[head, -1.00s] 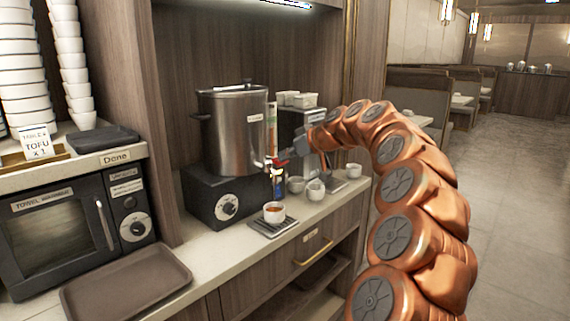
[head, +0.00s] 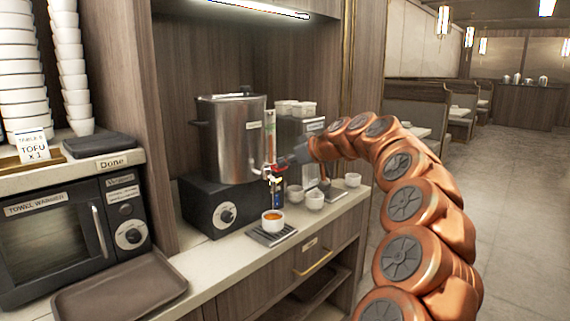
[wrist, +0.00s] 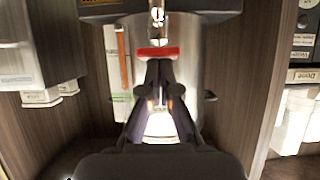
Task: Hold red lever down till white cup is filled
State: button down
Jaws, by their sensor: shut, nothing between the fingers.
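The steel urn (head: 236,145) stands on a black base with a dial. Its red lever (head: 270,167) is at the tap on its right front; the lever also shows as a red bar in the wrist view (wrist: 158,52). My gripper (head: 278,167) is at the lever from the right. In the wrist view my closed fingers (wrist: 160,68) have their tips right at the red bar, with nothing between them; I cannot tell whether they press it. The white cup (head: 272,224) stands upright under the tap and holds orange-brown liquid. Whether liquid is flowing is unclear.
The cup stands on a dark drip tray (head: 262,238) near the counter edge. Several small white cups (head: 314,199) stand to the right, below my arm. A towel warmer (head: 50,235) and a brown tray (head: 120,289) are at the left. Stacked bowls stand above the warmer.

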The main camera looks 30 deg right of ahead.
jog(key=shift+r, duration=0.5)
jog(key=s+d+r, duration=0.1)
jog(key=s+r, duration=0.6)
jog(key=r, duration=0.3)
jog(key=shift+s+d+r, duration=0.3)
jog(key=shift+d+r, duration=0.05)
dwell(0.6)
